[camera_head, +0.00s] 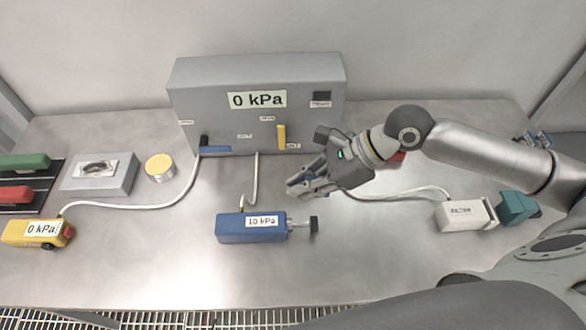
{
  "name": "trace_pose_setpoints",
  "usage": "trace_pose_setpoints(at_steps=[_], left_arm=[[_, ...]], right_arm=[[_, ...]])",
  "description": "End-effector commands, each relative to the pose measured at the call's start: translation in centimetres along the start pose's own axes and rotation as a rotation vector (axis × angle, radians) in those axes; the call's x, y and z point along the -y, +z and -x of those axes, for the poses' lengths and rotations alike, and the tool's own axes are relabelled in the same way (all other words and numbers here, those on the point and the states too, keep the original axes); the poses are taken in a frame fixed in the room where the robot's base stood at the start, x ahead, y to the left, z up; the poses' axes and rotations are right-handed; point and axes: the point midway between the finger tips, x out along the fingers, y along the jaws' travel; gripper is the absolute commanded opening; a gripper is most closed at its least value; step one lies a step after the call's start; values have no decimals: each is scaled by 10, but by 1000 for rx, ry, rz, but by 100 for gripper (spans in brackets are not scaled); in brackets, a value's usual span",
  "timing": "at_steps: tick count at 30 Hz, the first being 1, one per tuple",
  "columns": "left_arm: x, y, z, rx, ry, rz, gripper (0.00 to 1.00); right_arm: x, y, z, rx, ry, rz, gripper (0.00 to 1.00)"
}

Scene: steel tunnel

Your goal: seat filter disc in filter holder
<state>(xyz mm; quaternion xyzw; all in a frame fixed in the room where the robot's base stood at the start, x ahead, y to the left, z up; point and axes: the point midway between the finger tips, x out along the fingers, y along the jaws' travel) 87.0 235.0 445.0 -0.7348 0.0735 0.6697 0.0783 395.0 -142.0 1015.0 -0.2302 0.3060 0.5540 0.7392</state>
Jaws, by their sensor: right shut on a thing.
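My right gripper (296,189) is in front of the grey gauge box, above the table. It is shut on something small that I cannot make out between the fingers. A white block with a dark label (465,215), perhaps the filter holder, lies at the right with a teal piece (517,207) at its right end; its label is too small to read surely. A round yellow-topped disc or tin (160,167) stands at the left, beside a grey block with an oval inset (98,173). I cannot tell which thing is the filter disc. My left gripper is out of view.
The gauge box (200,100) reads 0 kPa and has blue and yellow levers. White hoses cross the table. Green and red tools (25,175) lie far left. The front middle is clear.

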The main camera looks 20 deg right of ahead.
Motion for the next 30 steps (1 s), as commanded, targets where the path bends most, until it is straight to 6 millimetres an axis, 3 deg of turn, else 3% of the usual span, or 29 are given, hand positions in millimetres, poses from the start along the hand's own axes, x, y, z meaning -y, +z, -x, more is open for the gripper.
trace_pose_setpoints(at_steps=[10, 24, 30], left_arm=[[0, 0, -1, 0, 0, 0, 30], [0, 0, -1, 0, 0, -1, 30], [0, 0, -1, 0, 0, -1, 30]], right_arm=[[-6, 2, 7, 2, -9, -10, 0], [30, 10, 55, 1, -201, -202, 0], [37, 10, 63, 5, -236, -236, 0]])
